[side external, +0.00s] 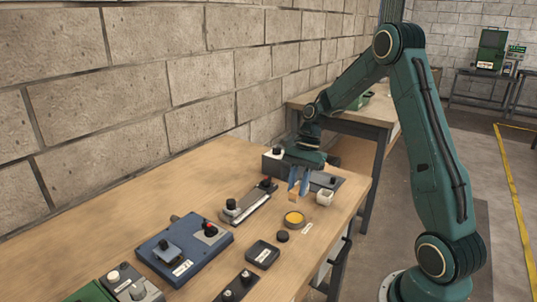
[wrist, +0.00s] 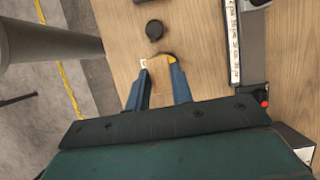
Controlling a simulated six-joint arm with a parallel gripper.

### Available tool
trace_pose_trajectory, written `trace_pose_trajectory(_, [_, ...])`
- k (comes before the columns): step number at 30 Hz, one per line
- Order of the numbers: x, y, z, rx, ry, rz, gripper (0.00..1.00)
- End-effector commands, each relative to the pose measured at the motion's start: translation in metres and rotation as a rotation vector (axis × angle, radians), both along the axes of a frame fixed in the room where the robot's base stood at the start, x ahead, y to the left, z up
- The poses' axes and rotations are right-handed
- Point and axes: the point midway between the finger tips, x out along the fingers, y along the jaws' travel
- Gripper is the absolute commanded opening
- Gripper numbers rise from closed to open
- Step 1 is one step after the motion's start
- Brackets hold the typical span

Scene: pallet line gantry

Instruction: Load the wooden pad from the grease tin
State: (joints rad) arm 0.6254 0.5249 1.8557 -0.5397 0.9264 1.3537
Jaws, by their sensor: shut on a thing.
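My gripper (side external: 298,188) points down over the bench and is shut on a small light wooden pad (side external: 293,196). In the wrist view the pad (wrist: 160,82) sits between the two blue fingers (wrist: 158,78). The grease tin (side external: 294,218), a low round tin with yellow grease, stands on the bench just below and in front of the pad in the side view. The pad looks apart from the tin. Whether it bears grease, I cannot tell.
A black round cap (side external: 282,236) lies beside the tin, with a dark tray (side external: 263,254) farther left. A white cup (side external: 324,197) stands close right of the gripper. A rail device with knobs (side external: 248,202) and a blue box (side external: 184,248) stand left. The bench's front edge is near.

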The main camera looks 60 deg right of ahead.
Motion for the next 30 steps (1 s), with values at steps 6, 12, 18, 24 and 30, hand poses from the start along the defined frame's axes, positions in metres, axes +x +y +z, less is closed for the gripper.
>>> trace_pose_trajectory(6, [0.000, 0.000, -0.003, 0.001, 0.001, 0.000, 0.05])
trace_pose_trajectory(12, [0.000, 0.000, -0.013, 0.002, 0.001, -0.001, 0.05])
trace_pose_trajectory(18, [0.000, 0.000, -0.028, 0.003, 0.002, 0.000, 0.05])
trace_pose_trajectory(24, [0.000, 0.000, -0.044, 0.002, 0.002, 0.000, 0.05])
trace_pose_trajectory(30, [0.000, 0.000, -0.055, 0.002, 0.001, -0.001, 0.05])
